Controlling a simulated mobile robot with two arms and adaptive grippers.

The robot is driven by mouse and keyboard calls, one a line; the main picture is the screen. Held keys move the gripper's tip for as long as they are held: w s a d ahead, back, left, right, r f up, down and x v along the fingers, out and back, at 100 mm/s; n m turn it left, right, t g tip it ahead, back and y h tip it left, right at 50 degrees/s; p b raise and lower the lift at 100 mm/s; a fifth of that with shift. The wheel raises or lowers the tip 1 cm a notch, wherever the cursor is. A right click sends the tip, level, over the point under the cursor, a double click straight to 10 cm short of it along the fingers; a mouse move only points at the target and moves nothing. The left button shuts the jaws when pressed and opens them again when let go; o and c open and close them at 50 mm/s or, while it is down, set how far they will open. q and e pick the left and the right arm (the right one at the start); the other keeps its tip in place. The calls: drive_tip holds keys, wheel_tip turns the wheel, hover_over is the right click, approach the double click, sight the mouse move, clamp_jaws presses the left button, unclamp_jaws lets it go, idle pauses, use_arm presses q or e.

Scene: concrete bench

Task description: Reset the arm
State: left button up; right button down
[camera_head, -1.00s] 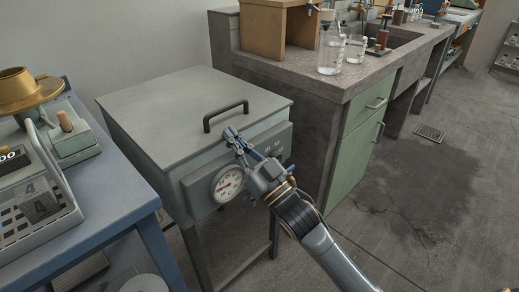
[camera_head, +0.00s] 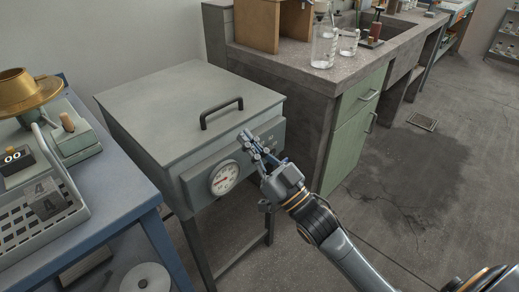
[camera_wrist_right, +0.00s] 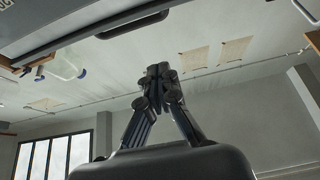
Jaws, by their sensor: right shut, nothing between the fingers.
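My right arm comes in from the lower right in the head view. Its gripper (camera_head: 247,138) is in front of the upper front of a grey metal box with a lid, to the right of the round dial. Its fingers point up and left, and I cannot tell whether they touch the panel. In the right wrist view the fingertips (camera_wrist_right: 158,72) meet, with nothing between them. My left gripper is not in view.
The grey box (camera_head: 165,110) has a black lid handle (camera_head: 221,113) and a white dial (camera_head: 224,179). A blue table (camera_head: 110,190) with a white basket (camera_head: 45,222) stands left. A concrete bench (camera_head: 290,70) with glassware (camera_head: 324,45) stands behind. Open floor (camera_head: 400,190) lies right.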

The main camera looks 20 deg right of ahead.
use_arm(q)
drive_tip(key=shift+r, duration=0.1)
use_arm(e)
drive_tip(key=shift+r+v, duration=0.25)
drive_tip(key=shift+v, duration=1.25)
